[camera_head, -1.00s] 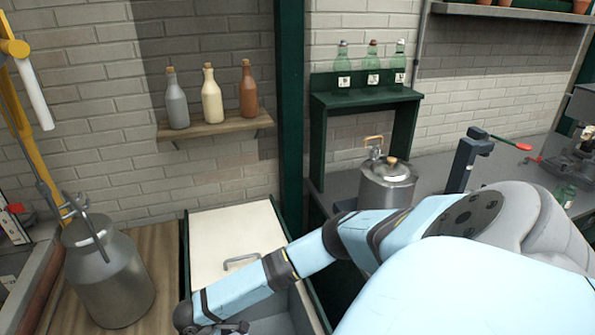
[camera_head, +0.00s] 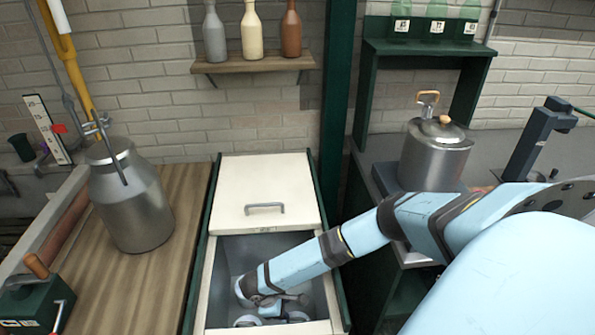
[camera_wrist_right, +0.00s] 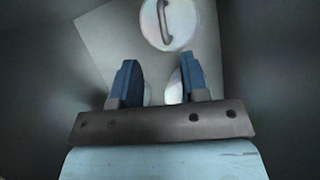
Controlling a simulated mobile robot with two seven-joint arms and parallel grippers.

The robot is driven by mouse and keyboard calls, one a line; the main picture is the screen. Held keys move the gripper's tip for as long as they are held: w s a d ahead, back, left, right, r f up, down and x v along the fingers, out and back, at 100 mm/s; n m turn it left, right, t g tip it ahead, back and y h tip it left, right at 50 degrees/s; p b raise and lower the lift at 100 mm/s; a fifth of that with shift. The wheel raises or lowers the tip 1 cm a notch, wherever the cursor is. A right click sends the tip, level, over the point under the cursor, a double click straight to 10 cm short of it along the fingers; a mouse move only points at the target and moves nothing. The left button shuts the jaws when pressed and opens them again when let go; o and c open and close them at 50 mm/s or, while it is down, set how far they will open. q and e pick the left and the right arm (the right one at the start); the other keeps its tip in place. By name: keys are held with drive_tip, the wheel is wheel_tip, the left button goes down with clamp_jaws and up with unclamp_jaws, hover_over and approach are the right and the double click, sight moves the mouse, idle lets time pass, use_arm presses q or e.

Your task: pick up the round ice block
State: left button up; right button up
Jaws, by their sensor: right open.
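Pale round ice blocks lie on the floor of an open grey-lined chest (camera_head: 325,263). In the head view one round block (camera_head: 248,321) shows near the chest's front, and my right gripper partly hides others. My right gripper (camera_head: 272,304) is down inside the chest, open. In the right wrist view a round block (camera_wrist_right: 180,38) with a curved, handle-like dark shape in it lies beyond the open fingers (camera_wrist_right: 160,65). Another pale round surface (camera_wrist_right: 174,90) shows between the fingers, mostly hidden; I cannot tell if they touch it. My left gripper is not in view.
A cream lid (camera_head: 265,175) with a handle covers the chest's back half. The chest's walls stand close around my right gripper. A metal churn (camera_head: 135,205) stands on the wooden counter at left. A metal kettle-like pot (camera_head: 435,155) stands right of the chest, near my arm.

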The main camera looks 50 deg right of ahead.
sight(294, 319)
drive_tip(key=x, duration=0.3)
drive_tip(key=shift+s+x, duration=0.2)
drive_tip(key=shift+x, duration=2.4)
drive_tip(key=shift+a, duration=0.1)
clamp_jaws()
drive_tip(key=shift+r, duration=0.1)
